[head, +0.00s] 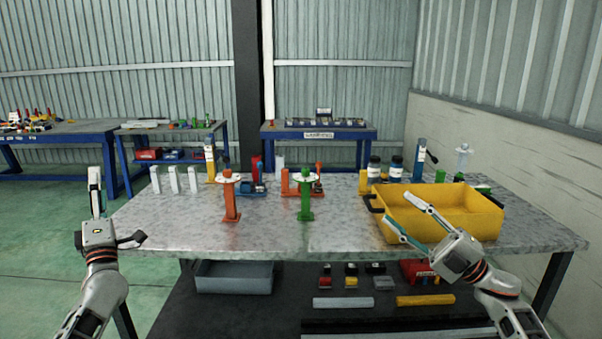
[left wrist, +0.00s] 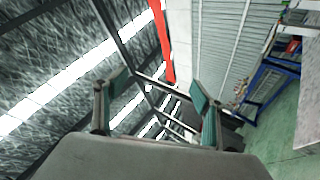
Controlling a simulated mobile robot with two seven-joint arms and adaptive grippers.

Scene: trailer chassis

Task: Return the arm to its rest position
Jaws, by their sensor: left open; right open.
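My left gripper (head: 115,212) is open and empty at the left front corner of the metal table (head: 180,235), pointing up. In the left wrist view its two fingers (left wrist: 160,100) are spread apart with nothing between them, and the roof and wall show beyond. My right gripper (head: 408,224) is open at the front of the yellow bin (head: 470,222), with its fingers over the bin's front left side. I cannot tell whether it touches the bin. No object shows between its fingers.
An orange stand (head: 231,200) and a green stand (head: 305,198) are upright mid-table. White blocks (head: 174,180) stand at the left. Bottles (head: 396,168) stand behind the bin. A grey bin (head: 234,277) sits on the lower shelf. The table's front left is clear.

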